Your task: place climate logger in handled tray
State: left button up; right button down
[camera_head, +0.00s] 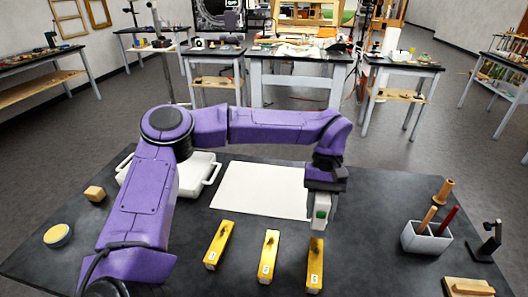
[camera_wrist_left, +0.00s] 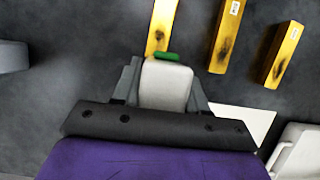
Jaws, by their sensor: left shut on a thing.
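My left gripper (camera_head: 321,213) is shut on the climate logger (camera_head: 322,206), a small pale block with a green part. It holds the logger over the table, at the right end of a white sheet and behind the rightmost gold bar. In the left wrist view the logger (camera_wrist_left: 166,84) sits between the fingers of the gripper (camera_wrist_left: 166,88), its green part facing the gold bars. The white handled tray (camera_head: 206,164) lies at the left, partly hidden behind my purple left arm; its edge also shows in the left wrist view (camera_wrist_left: 299,146). My right gripper is not in view.
The white sheet (camera_head: 262,190) lies flat mid-table. Three gold bars (camera_head: 218,244) lie in front of it. A wooden cube (camera_head: 95,193) and round tin (camera_head: 58,235) are at left. A grey holder with sticks (camera_head: 425,240) and a dark stand (camera_head: 487,243) are at right.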

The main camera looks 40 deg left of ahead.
aim_at(198, 173)
jog(key=z, duration=0.85)
jog(key=k, duration=0.6)
jog(key=u, duration=1.35)
jog(key=i, duration=0.5)
